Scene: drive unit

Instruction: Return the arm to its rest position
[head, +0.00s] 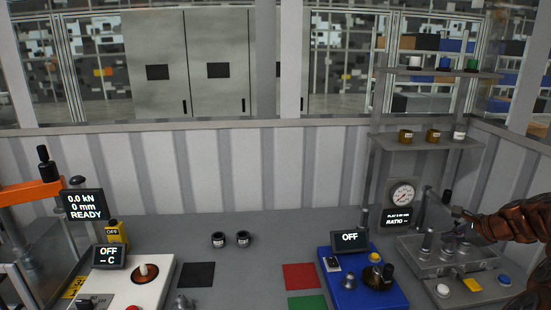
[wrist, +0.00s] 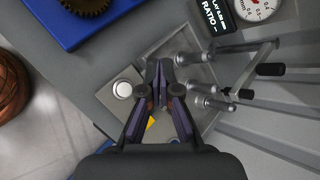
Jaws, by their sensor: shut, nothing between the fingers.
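My arm (head: 515,222), coppery brown, reaches in from the right edge in the head view, over the grey fixture (head: 425,268) at the right end of the bench. In the wrist view my gripper (wrist: 160,68) has its two dark purple fingers together at the tips, with nothing between them. It is over the fixture's plate, between a white button (wrist: 122,88) and several metal posts (wrist: 200,88). Whether the fingers touch the fixture cannot be told. In the head view the gripper is hard to make out among the posts.
A crank handle (wrist: 268,69) and a dial gauge (head: 402,194) are close to the fixture. A blue unit (head: 345,285) with a gear stands left of it. A shelf (head: 430,142) with small jars rises behind.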

